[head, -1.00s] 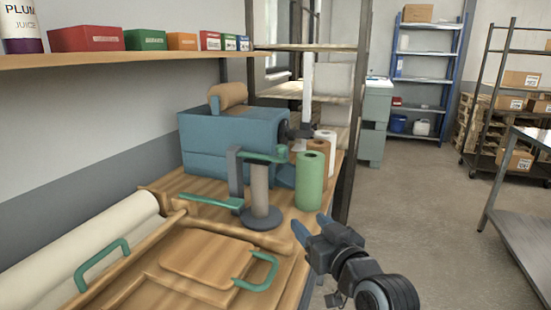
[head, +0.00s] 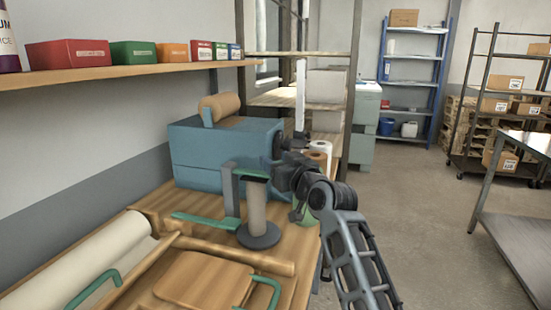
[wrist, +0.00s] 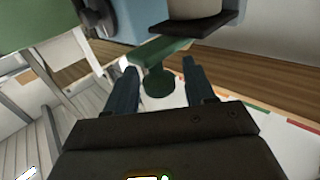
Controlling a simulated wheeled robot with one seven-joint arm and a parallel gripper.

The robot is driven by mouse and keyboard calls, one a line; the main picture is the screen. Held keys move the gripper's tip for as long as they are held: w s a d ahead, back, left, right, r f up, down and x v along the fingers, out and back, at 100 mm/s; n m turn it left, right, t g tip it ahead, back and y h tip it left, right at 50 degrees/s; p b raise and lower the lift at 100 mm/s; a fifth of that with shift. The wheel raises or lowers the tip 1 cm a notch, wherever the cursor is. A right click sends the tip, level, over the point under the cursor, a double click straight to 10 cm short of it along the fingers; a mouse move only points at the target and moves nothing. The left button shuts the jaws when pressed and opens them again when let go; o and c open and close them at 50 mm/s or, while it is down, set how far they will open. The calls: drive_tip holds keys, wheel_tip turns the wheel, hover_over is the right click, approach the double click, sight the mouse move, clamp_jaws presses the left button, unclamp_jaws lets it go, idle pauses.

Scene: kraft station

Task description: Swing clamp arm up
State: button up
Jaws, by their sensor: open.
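The clamp has a dark upright post (head: 228,192) and a green clamp arm (head: 247,171) lying roughly level across the top of a pale spindle roll (head: 257,205) on a round dark base. The green arm and its rounded knob (wrist: 157,82) also show in the wrist view. My gripper (wrist: 160,76) is open, with one finger on each side of the knob; I cannot tell whether they touch it. In the head view, my gripper's dark body is right of the arm's end and hides the knob.
A green roll (head: 308,217) stands behind my arm, mostly hidden, with a brown and a white roll (head: 320,147) beyond. A blue box-shaped machine (head: 222,152) stands behind the clamp. A lower green lever (head: 200,219) extends left. Open floor is on the right.

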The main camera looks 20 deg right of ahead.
drive_tip(key=shift+w+a, duration=0.1)
drive_tip(key=shift+w, duration=0.4)
clamp_jaws()
idle(0.3)
